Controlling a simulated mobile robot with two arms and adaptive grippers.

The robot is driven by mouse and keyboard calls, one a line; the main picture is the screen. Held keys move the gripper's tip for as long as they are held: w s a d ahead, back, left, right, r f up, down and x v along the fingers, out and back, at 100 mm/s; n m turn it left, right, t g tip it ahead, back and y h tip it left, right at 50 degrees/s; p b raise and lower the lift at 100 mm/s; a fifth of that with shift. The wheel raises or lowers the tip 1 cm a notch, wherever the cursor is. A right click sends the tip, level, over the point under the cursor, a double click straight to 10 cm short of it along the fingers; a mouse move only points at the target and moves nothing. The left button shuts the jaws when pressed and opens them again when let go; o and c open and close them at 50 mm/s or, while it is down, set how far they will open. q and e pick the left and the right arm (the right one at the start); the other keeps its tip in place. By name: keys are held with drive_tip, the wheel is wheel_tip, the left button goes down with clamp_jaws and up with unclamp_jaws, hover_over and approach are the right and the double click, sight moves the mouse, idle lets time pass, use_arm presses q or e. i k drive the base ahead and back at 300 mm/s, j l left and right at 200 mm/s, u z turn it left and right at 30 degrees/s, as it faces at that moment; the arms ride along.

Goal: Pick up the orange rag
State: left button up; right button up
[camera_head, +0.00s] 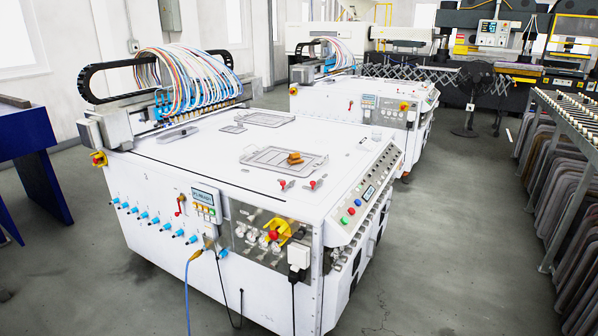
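The orange rag (295,158) is a small crumpled piece on top of the near white machine (215,165). It lies at or on a shallow grey rectangular tray or frame (262,160) set on the machine's top; whether it touches the bottom is too small to tell. Neither of my grippers shows in the head view.
Red-handled levers (282,184) stand just in front of the tray. A nozzle gantry with coloured hoses (190,80) rises at the machine's back left. A blue bench (25,135) is at left, a rack (570,125) at right. Grey floor (450,220) is clear between.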

sight(293, 159)
drive_tip(key=i, duration=0.4)
drive_tip(key=i+j, duration=0.2)
drive_tip(key=j, duration=0.2)
drive_tip(key=i+j+u, duration=0.1)
drive_tip(key=j, duration=0.3)
drive_tip(key=i+j, duration=0.3)
drive_tip(key=k+j+u, duration=0.05)
